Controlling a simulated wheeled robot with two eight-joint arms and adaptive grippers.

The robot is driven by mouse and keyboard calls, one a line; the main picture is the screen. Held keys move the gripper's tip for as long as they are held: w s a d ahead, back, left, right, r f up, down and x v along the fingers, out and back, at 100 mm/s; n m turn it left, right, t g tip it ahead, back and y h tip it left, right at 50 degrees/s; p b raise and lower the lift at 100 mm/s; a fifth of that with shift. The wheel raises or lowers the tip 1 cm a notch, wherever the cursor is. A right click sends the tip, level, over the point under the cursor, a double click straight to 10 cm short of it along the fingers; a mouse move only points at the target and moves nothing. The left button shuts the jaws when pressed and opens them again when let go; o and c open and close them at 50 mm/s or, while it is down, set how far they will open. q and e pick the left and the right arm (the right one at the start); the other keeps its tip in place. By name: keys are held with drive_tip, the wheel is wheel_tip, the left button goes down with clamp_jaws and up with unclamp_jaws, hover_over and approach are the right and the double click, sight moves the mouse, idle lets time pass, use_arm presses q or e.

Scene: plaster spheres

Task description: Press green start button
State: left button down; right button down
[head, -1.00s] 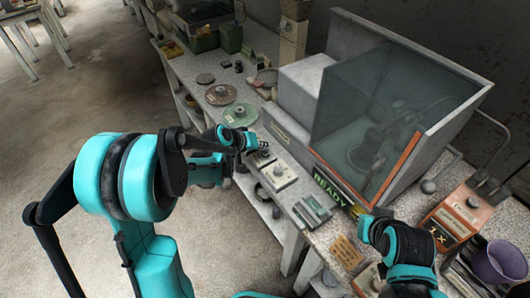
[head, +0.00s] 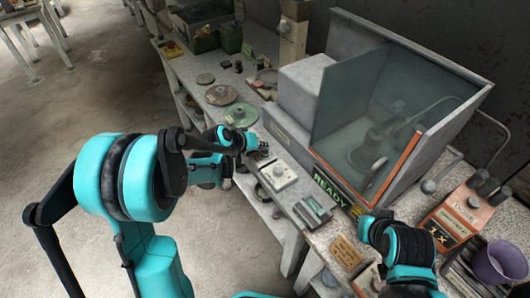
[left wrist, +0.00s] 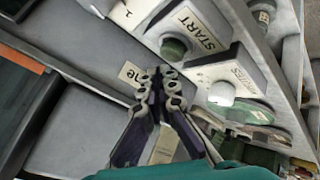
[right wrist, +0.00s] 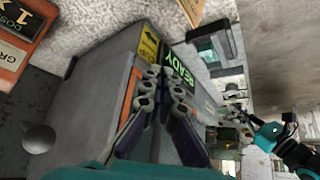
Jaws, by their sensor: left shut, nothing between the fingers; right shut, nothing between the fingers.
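The green start button (left wrist: 173,48) sits on a pale box with a START label (left wrist: 200,30), seen in the left wrist view. My left gripper (left wrist: 160,76) is shut and empty; in that picture its tips appear just below the button, with a visible gap. I cannot tell the depth between them. In the head view the left gripper (head: 262,150) is over the bench edge near the small control boxes, and the button's colour cannot be made out there. My right gripper (right wrist: 162,76) is shut and empty, in front of the machine's READY sign (right wrist: 180,72).
A second box with a white button (left wrist: 221,93) stands beside the START box. The glass-fronted machine (head: 400,90) fills the bench's back. Discs (head: 240,115) lie beyond the boxes; an orange device (head: 462,212) and a purple cup (head: 500,262) stand at right.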

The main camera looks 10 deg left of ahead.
use_arm(q)
drive_tip(key=shift+f+b, duration=0.3)
drive_tip(key=shift+f, duration=0.1)
